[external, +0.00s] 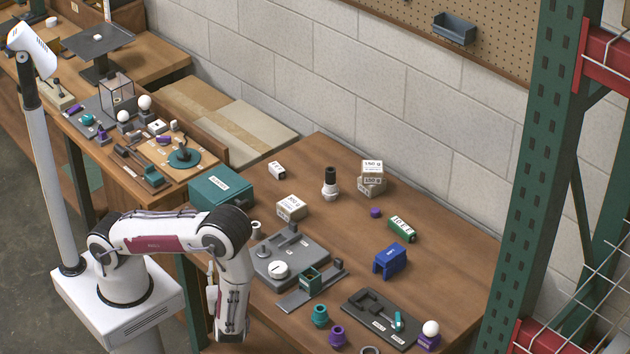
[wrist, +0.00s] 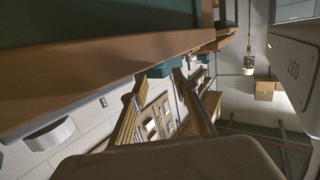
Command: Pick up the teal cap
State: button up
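Two small teal pieces show in the external view, and I cannot tell for sure which is the teal cap. One teal piece (external: 320,315) stands upright on the table's front part, just behind a purple one. A slim teal piece (external: 398,321) is on the dark grey tray (external: 363,312). My gripper (wrist: 154,87) is at the table's left front edge, left of both pieces and apart from them. Its two fingers are spread in the wrist view, with nothing seen between them. The fingertips are not clear in the external view.
A grey fixture (external: 290,257) stands between my arm and the table middle. A blue block (external: 389,261), a purple piece (external: 338,336) and a white ball on a purple base (external: 430,333) are nearby. A teal box (external: 221,188) stands behind my arm. The table's middle has bare room.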

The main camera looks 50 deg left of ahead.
jog(key=shift+x, duration=1.15)
jog(key=shift+a, duration=0.15)
jog(key=shift+r+x, duration=0.15)
jog(key=shift+x, duration=1.1)
jog(key=shift+r+x, duration=0.15)
jog(key=shift+x, duration=1.1)
jog(key=shift+w, duration=0.2)
jog(key=c, duration=0.6)
